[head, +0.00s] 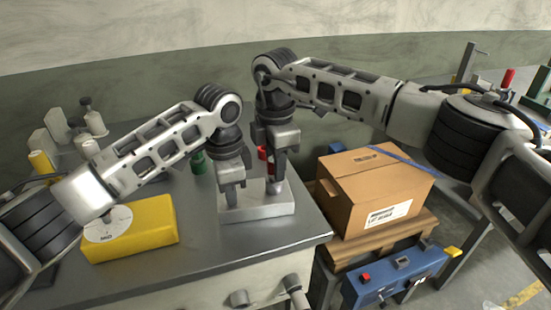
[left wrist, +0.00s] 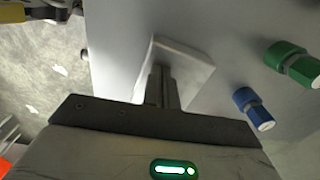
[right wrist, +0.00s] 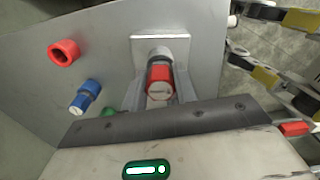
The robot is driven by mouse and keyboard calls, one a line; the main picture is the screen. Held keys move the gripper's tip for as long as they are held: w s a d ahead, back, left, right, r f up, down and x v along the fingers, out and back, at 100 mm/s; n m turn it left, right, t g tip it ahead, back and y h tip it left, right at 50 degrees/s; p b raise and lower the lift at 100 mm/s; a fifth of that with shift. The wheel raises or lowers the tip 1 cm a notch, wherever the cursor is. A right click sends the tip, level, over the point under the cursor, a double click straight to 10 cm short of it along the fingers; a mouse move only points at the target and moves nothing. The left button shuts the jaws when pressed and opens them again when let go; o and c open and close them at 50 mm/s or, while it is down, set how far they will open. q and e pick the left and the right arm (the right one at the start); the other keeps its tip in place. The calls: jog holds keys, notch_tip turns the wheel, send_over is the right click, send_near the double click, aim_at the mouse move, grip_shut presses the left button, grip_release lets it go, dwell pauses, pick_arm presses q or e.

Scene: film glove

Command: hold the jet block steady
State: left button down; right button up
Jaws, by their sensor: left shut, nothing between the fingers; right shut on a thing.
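The jet block (head: 258,211) is a pale, low rectangular block near the bench's front right corner. My left gripper (head: 231,196) is shut and empty, pointing down over the block's left end. In the left wrist view its closed fingers (left wrist: 161,84) overlap the block (left wrist: 188,65); whether they touch it I cannot tell. My right gripper (head: 275,185) is shut on a red-banded jet (right wrist: 160,82) with a pale end face. The jet stands in line with the block (right wrist: 172,45); the contact between them is not clear.
A red collar (right wrist: 63,52), a blue fitting (right wrist: 85,97) and a green fitting (head: 198,161) stand on the bench (head: 200,255). A yellow box (head: 145,230) lies at left. A carton (head: 372,195) sits on a pallet at right.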

pick_arm(q)
jog(key=shift+s+f, duration=0.15)
jog(key=shift+f, duration=0.2)
pick_arm(e)
jog(key=shift+f, duration=0.4)
jog(key=o, duration=1.1)
jog(key=shift+c, duration=0.2)
notch_tip(320, 180, up, 12)
pick_arm(q)
jog(key=shift+r, duration=0.1)
pick_arm(e)
jog(key=shift+s, duration=0.1)
pick_arm(q)
jog(key=shift+r, duration=2.6)
jog(key=shift+w+r, duration=0.15)
jog(key=shift+w, duration=0.05)
